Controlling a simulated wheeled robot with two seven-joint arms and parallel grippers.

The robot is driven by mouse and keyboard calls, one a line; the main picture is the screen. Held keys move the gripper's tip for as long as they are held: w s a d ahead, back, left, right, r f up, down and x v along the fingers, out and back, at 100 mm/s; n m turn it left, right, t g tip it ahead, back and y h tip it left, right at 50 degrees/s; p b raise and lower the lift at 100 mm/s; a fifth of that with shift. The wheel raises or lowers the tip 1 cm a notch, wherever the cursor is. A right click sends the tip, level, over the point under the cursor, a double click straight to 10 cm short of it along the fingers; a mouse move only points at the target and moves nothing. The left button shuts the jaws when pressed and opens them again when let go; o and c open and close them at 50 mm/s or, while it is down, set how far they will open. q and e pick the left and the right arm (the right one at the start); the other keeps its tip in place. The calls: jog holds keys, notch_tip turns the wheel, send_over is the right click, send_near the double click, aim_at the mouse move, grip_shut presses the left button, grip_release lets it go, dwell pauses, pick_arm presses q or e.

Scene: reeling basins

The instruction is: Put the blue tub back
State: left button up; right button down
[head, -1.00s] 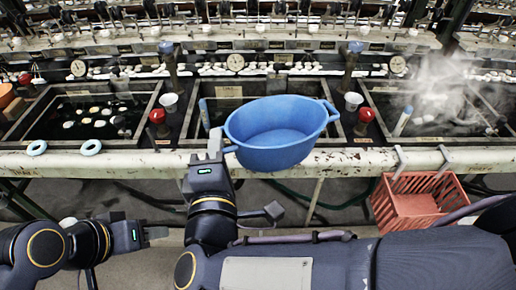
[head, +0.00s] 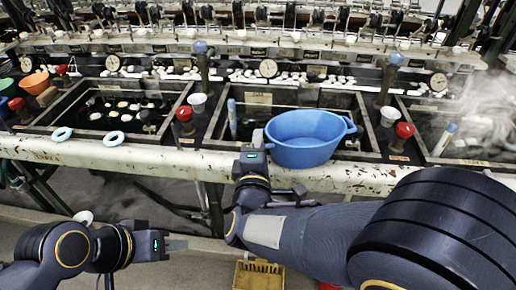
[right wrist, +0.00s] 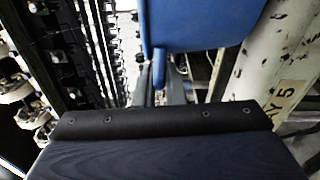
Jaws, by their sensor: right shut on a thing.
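The blue tub (head: 304,153) is upright at the front of the middle basin (head: 245,130), overlapping its front edge in the head view. I cannot tell whether it rests there. My right gripper (head: 256,146) is at the tub's left side, shut on its handle. In the right wrist view the tub (right wrist: 205,22) fills the top, and its handle (right wrist: 159,68) comes down between the fingers (right wrist: 160,92). My left gripper (head: 176,245) is low at the left, in front of the bench and away from the tub; its finger gap is not clear.
Red knobs (head: 184,114) and white cups (head: 196,101) stand between basins. Steam rises over the right basin (head: 470,145). A yellow basket (head: 258,276) is low in front.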

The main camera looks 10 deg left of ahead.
jog(key=shift+f, duration=0.35)
jog(key=c, duration=1.5)
grip_release()
jog(key=s+p, duration=0.1)
jog(key=s, duration=1.1)
jog(key=shift+d+f, duration=0.15)
jog(key=shift+d, duration=0.1)
